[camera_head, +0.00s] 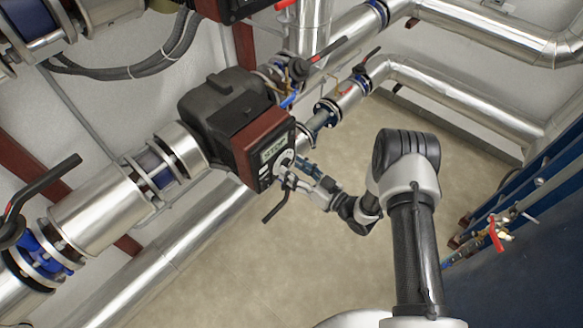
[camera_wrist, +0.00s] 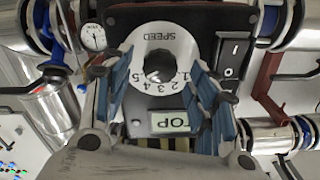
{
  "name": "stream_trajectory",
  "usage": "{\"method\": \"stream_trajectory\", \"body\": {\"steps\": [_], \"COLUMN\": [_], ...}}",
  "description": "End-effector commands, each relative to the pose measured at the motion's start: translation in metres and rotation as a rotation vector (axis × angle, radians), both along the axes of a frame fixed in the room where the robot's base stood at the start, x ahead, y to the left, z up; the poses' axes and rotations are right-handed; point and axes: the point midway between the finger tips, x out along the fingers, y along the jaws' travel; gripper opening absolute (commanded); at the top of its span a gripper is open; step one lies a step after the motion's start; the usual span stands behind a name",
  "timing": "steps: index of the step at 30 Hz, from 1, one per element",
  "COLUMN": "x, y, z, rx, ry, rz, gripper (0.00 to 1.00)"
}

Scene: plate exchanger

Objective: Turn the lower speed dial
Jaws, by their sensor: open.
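The lower speed dial (camera_wrist: 159,62) is a white disc with numbers and a dark centre knob, under the word SPEED in the wrist view. It sits on the dark front panel of the lower red and black pump unit (camera_head: 225,118). In the head view the dial (camera_head: 287,159) is partly hidden by my gripper (camera_head: 298,170). In the wrist view my gripper (camera_wrist: 160,76) is open, its blue fingers on either side of the dial. I cannot tell whether they touch it.
A black rocker switch (camera_wrist: 232,58) is right of the dial, and a round gauge (camera_wrist: 93,37) is to the left. A second pump unit (camera_head: 228,8) is at the top. Bare floor (camera_head: 280,265) lies below.

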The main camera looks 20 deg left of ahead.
Motion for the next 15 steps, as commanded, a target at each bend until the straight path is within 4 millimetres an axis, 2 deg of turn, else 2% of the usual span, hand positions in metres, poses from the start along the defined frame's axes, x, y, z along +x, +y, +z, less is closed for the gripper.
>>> {"method": "stream_trajectory", "body": {"steps": [6,14,15], "x": [0.0053,0.0056,0.0056], "y": [0.0135,0.0141,0.014], "z": [0.0,0.0001,0.0001], "rx": [0.0,0.0,0.0], "ry": [0.0,0.0,0.0], "rz": [0.0,0.0,0.0], "gripper": [0.54,0.54,0.51]}}
